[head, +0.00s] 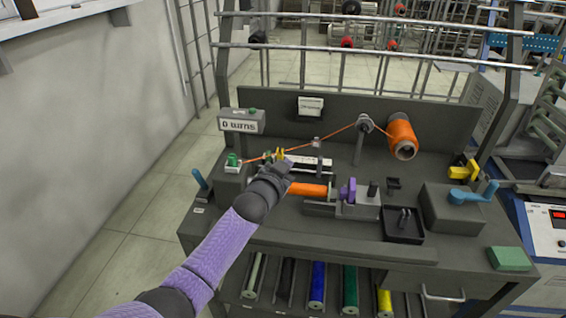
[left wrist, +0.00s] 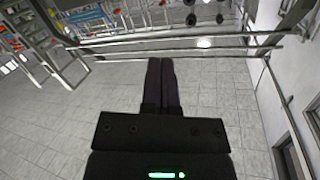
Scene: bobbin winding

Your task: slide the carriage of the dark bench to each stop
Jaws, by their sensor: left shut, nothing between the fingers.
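The dark bench (head: 330,232) fills the middle of the head view. A pale rail or scale strip (head: 310,164) runs along it, partly hidden by my left gripper. A small grey guide (head: 316,143) stands above the strip with the orange thread passing at it; I cannot tell for sure that it is the carriage. Small yellow and green markers (head: 280,154) stand at the strip's left end. My left gripper (head: 285,166) is over the strip's left part, just in front of these markers; contact cannot be told. In the left wrist view its fingers (left wrist: 160,75) are together and empty.
An orange bobbin (head: 308,189) lies in front of the strip, right of my gripper. An orange spool (head: 402,138) feeds thread over a post (head: 364,123). A counter box (head: 240,122) stands at left, a blue crank (head: 472,194) at right. Coloured rolls (head: 318,283) lie below.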

